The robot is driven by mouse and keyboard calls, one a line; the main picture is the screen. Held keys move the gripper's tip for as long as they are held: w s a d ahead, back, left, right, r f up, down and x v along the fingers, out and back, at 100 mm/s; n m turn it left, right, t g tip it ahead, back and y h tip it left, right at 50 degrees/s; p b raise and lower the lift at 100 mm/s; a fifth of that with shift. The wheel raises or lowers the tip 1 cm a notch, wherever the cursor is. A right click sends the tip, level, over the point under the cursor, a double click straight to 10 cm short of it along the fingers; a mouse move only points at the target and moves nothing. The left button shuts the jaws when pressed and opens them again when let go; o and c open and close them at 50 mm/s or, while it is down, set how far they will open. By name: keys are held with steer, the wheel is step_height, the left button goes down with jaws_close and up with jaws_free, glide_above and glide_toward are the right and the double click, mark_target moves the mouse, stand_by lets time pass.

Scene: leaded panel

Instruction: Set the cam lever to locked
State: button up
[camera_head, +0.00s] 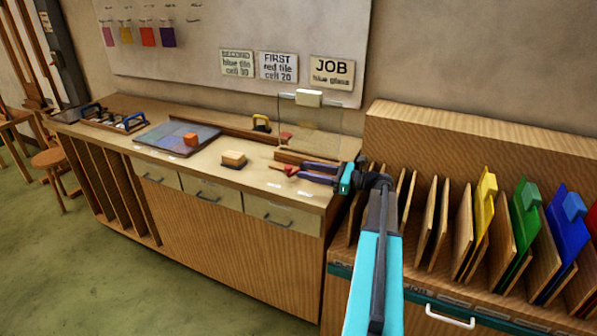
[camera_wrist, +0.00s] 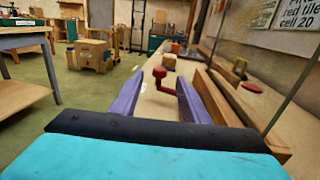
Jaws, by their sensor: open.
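A small red lever (camera_wrist: 159,73) with a rounded knob stands on the bench top, between the fingertips in the wrist view. It also shows as a red spot at the fingertips in the head view (camera_head: 290,171). I take it for the cam lever; its locked or unlocked position cannot be read. My gripper (camera_wrist: 161,86) has two purple fingers, spread apart, with one on each side of the lever in the picture. Contact is not visible. In the head view my gripper (camera_head: 303,173) reaches left, low over the right end of the bench.
A clear upright pane (camera_head: 320,125) and a wooden rail (camera_head: 300,157) stand behind the gripper. A wooden block (camera_head: 233,159) and a dark panel with an orange block (camera_head: 190,139) lie farther left. A rack with coloured sheets (camera_head: 524,215) is at right.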

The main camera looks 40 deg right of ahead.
steer(key=shift+b+v, duration=0.35)
steer(key=shift+v, duration=2.65)
steer(key=shift+c, duration=0.5)
